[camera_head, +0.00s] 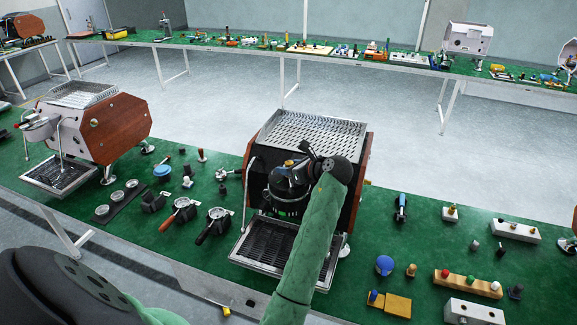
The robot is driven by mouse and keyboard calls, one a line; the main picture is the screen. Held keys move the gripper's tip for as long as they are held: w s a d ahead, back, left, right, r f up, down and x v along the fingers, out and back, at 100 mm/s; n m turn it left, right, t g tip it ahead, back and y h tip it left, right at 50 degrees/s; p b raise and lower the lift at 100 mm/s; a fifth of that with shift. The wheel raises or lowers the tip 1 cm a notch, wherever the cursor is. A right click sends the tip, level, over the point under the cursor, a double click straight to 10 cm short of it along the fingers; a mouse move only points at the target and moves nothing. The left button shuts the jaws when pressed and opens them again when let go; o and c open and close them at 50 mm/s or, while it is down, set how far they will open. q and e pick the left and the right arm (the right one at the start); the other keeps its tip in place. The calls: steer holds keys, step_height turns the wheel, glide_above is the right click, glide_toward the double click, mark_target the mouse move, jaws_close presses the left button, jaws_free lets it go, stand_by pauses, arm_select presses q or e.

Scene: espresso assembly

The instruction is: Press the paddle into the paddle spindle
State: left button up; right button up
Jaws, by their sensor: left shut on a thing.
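The espresso machine (357,180) with wooden side panels stands on the green table in the middle of the view. My left gripper (302,160) is at the front of this machine, above its dark round group head (288,188). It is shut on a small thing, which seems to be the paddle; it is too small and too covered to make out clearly. A small brass-coloured part (289,163) shows just left of the gripper on top of the group head. The paddle spindle is not clearly seen, and I cannot tell whether the paddle touches it. My right gripper is out of view.
A second espresso machine (121,127) stands at the left. Portafilters (215,217) and small parts lie between the machines. Right of the middle machine are a blue-handled tool (401,205), a blue knob (384,264) and wooden and white blocks (468,283). Another table runs behind.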

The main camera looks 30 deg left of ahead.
arm_select(q)
steer(key=shift+f, duration=0.5)
steer(key=o, duration=1.2)
steer(key=shift+c, duration=0.2)
steer(key=shift+d+b, duration=0.45)
steer(key=shift+d, duration=0.05)
steer(key=b+v, duration=0.2)
steer(key=v, duration=0.4)
steer(key=shift+b, duration=0.35)
steer(key=shift+s+d+r, duration=0.15)
steer(key=shift+d+r, duration=0.1)
